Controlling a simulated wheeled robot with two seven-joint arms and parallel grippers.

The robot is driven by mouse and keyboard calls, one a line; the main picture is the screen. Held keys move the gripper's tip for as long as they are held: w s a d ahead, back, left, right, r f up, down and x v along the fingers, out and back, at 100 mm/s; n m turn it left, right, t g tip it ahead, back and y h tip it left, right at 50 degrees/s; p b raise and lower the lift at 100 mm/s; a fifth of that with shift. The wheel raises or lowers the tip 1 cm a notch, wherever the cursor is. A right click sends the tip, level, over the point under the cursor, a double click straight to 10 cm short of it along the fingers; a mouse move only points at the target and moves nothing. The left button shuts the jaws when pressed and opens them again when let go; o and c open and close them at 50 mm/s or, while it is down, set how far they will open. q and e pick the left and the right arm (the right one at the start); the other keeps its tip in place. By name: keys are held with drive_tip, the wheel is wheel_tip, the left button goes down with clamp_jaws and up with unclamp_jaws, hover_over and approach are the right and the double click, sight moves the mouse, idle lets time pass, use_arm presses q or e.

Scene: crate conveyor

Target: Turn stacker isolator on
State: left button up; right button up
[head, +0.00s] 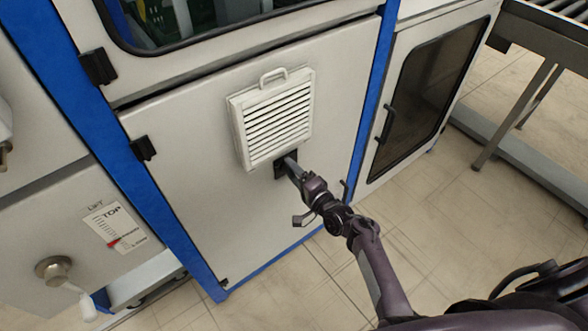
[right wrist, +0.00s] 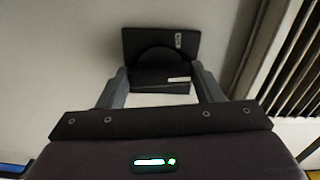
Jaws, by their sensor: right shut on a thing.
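The stacker isolator (head: 280,171) is a small black switch on the light grey cabinet door, just under the louvred vent. In the right wrist view its square black backplate (right wrist: 133,42) shows with a small pale label, and a black handle block (right wrist: 150,78) stands out in front with another label. My right gripper (head: 290,165) reaches it from the lower right. In the right wrist view its two grey fingers (right wrist: 162,80) are shut on the handle, one on each side. The label text is too small to read. My left gripper is not in view.
The white louvred vent (head: 274,118) with a top handle juts out just above the isolator. A dark-windowed door (head: 425,85) with a black handle is to the right. A lift panel with a crank knob (head: 53,268) is at lower left. Tiled floor (head: 460,235) lies open at right.

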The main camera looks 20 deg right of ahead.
drive_tip(key=shift+m, duration=0.5)
idle(0.3)
drive_tip(key=o, duration=1)
drive_tip(key=p+v, duration=0.1)
drive_tip(key=v, duration=0.6)
drive_tip(key=shift+s+d, duration=0.15)
drive_tip(key=shift+s, duration=0.2)
